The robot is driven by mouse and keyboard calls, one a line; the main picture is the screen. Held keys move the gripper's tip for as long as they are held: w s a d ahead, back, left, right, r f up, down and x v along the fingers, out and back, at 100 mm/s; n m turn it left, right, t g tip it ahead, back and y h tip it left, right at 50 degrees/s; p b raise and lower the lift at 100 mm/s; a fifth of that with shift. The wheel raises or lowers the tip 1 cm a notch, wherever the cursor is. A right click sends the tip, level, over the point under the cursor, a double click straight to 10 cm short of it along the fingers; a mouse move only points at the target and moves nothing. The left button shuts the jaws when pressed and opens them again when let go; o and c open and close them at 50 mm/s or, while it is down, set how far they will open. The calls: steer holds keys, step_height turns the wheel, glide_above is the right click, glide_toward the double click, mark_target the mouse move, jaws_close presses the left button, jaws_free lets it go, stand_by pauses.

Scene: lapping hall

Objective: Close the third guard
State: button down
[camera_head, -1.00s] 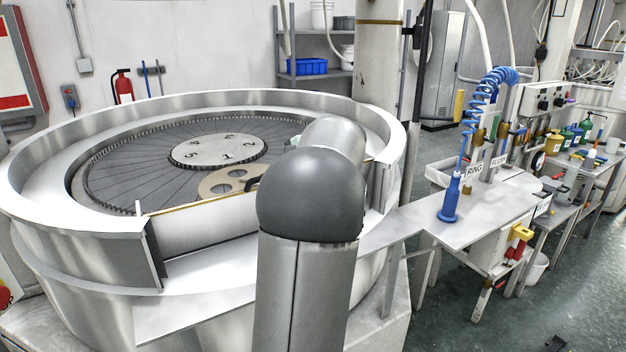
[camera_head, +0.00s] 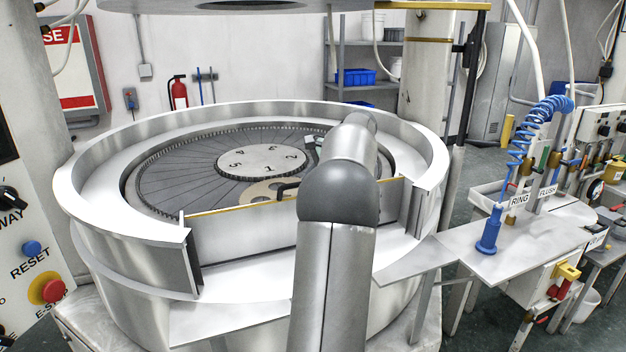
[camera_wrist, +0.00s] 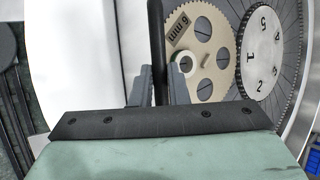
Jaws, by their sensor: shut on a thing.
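The guard (camera_head: 245,236) is a pale metal panel with a yellow-brown top edge, upright across the front opening of the round steel machine (camera_head: 100,215). Its top edge stands near the rim's height. A dark handle (camera_head: 287,188) shows just left of my arm. In the wrist view my gripper (camera_wrist: 160,78) is shut on the black handle bar (camera_wrist: 157,30), one finger on each side. I cannot tell which number this guard has.
Inside the ring lie a dark segmented plate, a numbered centre disc (camera_head: 261,161) and a tan toothed carrier (camera_wrist: 204,36). A metal side table (camera_head: 520,240) with a blue coiled hose stands right. A control panel with an emergency stop (camera_head: 48,290) is at left. A round plate hangs overhead.

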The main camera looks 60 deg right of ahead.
steer(key=shift+w+r, duration=0.5)
steer(key=shift+w, duration=0.05)
steer(key=c, duration=1.6)
jaws_free()
steer(key=shift+w+d, duration=0.1)
steer(key=shift+d, duration=0.05)
steer(key=shift+o, duration=1)
steer(key=shift+w+d+f, duration=0.2)
steer(key=shift+w+f, duration=0.05)
steer(key=shift+f, duration=0.05)
steer(key=shift+s, duration=0.15)
steer(key=shift+s+r, duration=0.1)
steer(key=shift+s, duration=0.05)
steer(key=v, duration=1.7)
steer(key=shift+b, duration=0.35)
steer(key=shift+a, duration=0.1)
